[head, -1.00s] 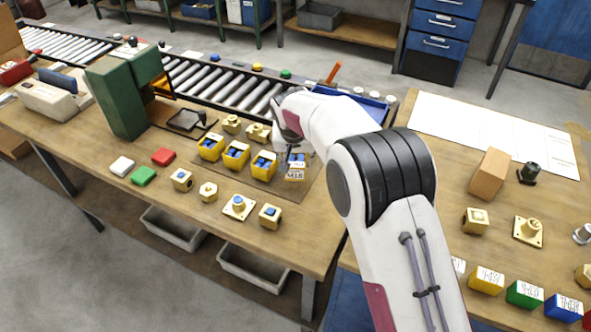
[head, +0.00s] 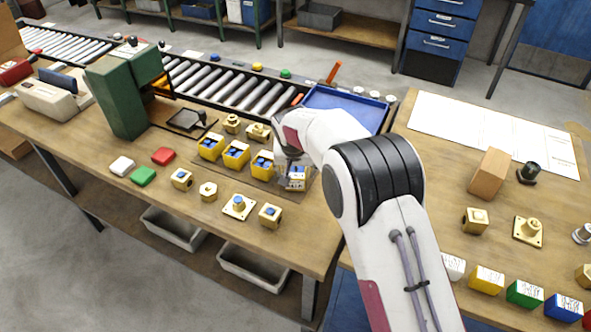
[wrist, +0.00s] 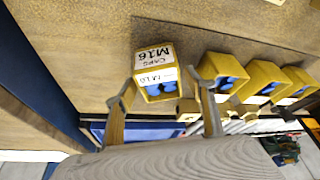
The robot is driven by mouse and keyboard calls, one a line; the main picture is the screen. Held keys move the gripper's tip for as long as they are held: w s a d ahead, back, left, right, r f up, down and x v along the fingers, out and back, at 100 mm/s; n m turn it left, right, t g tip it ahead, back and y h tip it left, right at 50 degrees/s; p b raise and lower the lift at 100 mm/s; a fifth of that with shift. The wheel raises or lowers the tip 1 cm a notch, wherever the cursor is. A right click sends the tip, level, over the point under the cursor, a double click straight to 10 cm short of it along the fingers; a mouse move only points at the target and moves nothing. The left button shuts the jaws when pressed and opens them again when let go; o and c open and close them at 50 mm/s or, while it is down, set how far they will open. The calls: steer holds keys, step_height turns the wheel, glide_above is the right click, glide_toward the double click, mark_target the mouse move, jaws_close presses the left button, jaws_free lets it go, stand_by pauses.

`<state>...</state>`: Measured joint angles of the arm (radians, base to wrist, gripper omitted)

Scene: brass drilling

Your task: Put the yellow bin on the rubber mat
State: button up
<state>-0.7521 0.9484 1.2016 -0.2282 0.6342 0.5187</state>
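The yellow bin (head: 298,184) has white labels reading CAPS and M16 and blue inside. The rubber mat (head: 262,186) is a thin brown sheet on the left bench. The held bin is over the mat's right end. Whether its base touches the mat is hard to tell.
Several similar yellow bins (head: 236,155) stand in a row on the mat, left of the held one. Brass parts (head: 239,207) lie in front. A roller conveyor (head: 235,88) and blue tray (head: 345,104) are behind. A second bench (head: 440,190) stands right.

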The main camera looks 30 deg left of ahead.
stand_by(0.4)
steer(key=v, duration=1.2)
steer(key=shift+s+r, duration=0.1)
steer(key=shift+r, duration=0.05)
stand_by(0.8)
steer(key=s+d+r+m, duration=0.1)
steer(key=s+d+r, duration=0.1)
steer(key=d+r, duration=0.5)
steer(key=s+d+r, duration=0.2)
steer(key=d+r, duration=0.2)
steer(key=d, duration=0.7)
steer(key=s+d+r+m, duration=0.1)
steer(key=s+d+r, duration=0.1)
steer(key=d+r, duration=0.5)
steer(key=s+d+m+t+h, duration=0.1)
steer(key=s+d, duration=0.9)
steer(key=d, duration=0.3)
steer(key=s+d+f, duration=0.2)
steer(key=s+d, duration=0.2)
steer(key=s, duration=0.3)
steer(key=s+d+f+m, duration=0.1)
steer(key=s+d, duration=0.3)
steer(key=s, duration=0.3)
steer(key=shift+f+t+h, duration=0.3)
steer(key=shift+f+h, duration=0.1)
